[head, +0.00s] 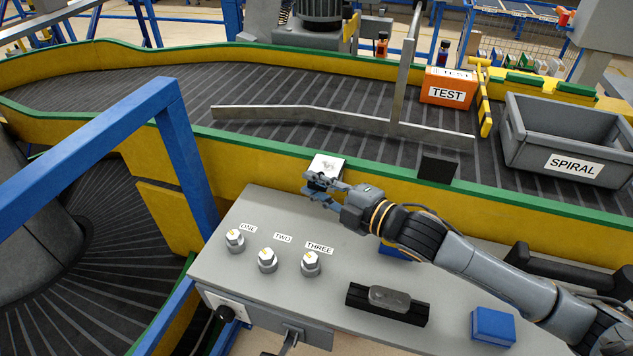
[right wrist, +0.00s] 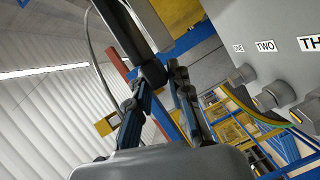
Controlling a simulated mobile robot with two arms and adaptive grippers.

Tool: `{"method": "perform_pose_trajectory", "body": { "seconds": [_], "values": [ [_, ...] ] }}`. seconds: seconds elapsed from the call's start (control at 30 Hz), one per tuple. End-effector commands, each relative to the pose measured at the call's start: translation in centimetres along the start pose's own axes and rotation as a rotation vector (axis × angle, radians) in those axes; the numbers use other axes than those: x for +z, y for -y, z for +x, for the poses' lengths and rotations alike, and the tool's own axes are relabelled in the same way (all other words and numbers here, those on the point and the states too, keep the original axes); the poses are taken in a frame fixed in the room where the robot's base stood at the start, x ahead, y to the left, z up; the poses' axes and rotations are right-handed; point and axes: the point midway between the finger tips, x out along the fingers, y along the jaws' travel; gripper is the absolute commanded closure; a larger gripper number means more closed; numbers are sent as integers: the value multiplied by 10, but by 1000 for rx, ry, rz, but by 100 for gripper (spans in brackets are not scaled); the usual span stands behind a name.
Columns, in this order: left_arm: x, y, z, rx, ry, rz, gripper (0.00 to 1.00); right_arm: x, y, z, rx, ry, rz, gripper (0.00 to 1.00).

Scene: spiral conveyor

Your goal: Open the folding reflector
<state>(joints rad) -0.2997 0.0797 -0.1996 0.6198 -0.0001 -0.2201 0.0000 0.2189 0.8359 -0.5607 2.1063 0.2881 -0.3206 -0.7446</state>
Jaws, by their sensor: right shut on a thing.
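The folding reflector appears as a small pale silver square plate (head: 327,164) at the conveyor's green near edge, tilted up behind the control box in the head view. My right gripper (head: 311,185) is at its lower edge with the jaws shut on it; the fingers hide that edge. In the right wrist view, the right gripper's fingers (right wrist: 164,78) meet near a dark flat piece (right wrist: 120,30), which may be the reflector seen edge-on. I cannot tell how far it is folded. My left gripper is not in view.
The grey control box (head: 230,272) below carries knobs labelled ONE (head: 235,240), TWO (head: 268,260) and THREE (head: 311,263). A black square (head: 438,168) stands at the conveyor edge. A metal guide rail (head: 300,112), an orange TEST box (head: 448,88) and a grey SPIRAL bin (head: 560,135) are on the belt.

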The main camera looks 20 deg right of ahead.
Motion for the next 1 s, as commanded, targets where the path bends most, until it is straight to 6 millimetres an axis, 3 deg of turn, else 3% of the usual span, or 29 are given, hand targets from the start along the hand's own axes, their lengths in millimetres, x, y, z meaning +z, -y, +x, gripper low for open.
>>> {"method": "perform_pose_trajectory", "body": {
  "seconds": [0.03,0.33,0.37,0.43,0.47,0.77,1.0],
  "values": [
    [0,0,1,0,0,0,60,2,9,0,-18,7,13,100],
    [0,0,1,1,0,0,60,3,9,0,-19,9,13,100],
    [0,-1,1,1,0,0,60,3,9,0,-19,9,13,79],
    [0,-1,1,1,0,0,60,3,9,0,-18,9,12,64],
    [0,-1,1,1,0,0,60,3,8,0,-17,8,11,62],
    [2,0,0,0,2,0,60,2,4,-2,-8,5,4,62],
    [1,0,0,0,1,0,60,2,5,-29,-11,5,3,62]
  ]
}}
